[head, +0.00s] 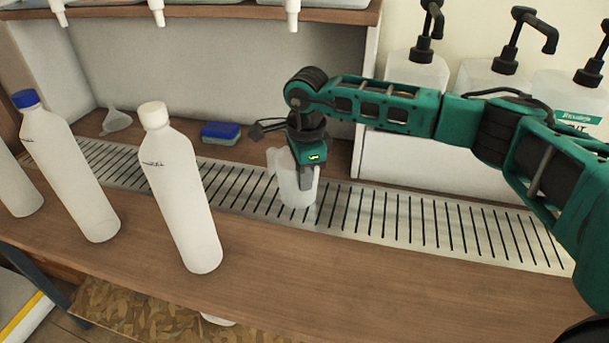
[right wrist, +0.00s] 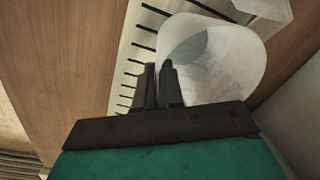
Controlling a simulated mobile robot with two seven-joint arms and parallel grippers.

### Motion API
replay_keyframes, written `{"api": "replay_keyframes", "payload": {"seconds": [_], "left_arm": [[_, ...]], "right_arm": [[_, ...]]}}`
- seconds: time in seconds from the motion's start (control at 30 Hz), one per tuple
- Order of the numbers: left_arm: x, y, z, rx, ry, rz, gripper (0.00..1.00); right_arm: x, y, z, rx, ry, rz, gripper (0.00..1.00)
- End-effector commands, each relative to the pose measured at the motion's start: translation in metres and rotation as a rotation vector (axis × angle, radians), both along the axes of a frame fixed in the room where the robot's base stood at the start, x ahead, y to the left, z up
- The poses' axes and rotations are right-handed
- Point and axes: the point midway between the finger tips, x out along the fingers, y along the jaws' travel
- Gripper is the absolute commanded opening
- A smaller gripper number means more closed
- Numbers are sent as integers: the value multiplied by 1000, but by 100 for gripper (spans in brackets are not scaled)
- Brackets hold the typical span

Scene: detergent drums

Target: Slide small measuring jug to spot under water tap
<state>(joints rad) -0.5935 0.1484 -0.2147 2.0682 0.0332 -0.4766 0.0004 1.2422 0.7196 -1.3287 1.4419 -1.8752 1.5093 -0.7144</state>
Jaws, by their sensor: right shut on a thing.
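The small measuring jug (head: 297,187) is whitish and translucent. It stands upright on the slotted metal drip tray (head: 385,215), below the shelf of taps. My right gripper (head: 306,178) is at the jug from above, its fingers closed on the jug's wall. The right wrist view shows the jug (right wrist: 225,65) from above, with the fingertips (right wrist: 158,85) close together at its rim. White taps (head: 292,15) hang from the shelf edge above; one hangs nearly in line with the jug in the head view. I cannot tell which is the water tap. My left gripper is not in view.
White bottles stand on the counter at left, one with a white cap (head: 183,190) and one with a blue cap (head: 68,170). A funnel (head: 116,120) and a blue-topped sponge (head: 220,132) lie behind the tray. Pump containers (head: 418,72) stand at the back right. The tray's right part is clear.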

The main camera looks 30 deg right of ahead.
Motion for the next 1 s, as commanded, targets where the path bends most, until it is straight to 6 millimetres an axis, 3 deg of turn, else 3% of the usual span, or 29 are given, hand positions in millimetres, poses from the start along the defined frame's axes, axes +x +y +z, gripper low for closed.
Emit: {"api": "replay_keyframes", "payload": {"seconds": [0.43, 0.47, 0.73, 1.0], "left_arm": [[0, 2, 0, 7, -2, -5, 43], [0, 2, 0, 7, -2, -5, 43], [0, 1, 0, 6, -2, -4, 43], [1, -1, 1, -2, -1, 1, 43]], "right_arm": [[0, 0, 0, 0, 0, -3, 0], [0, 0, 0, 0, 0, -3, 9], [0, 0, 0, 0, 0, -3, 35], [0, 0, 1, 0, 0, -3, 37]]}}
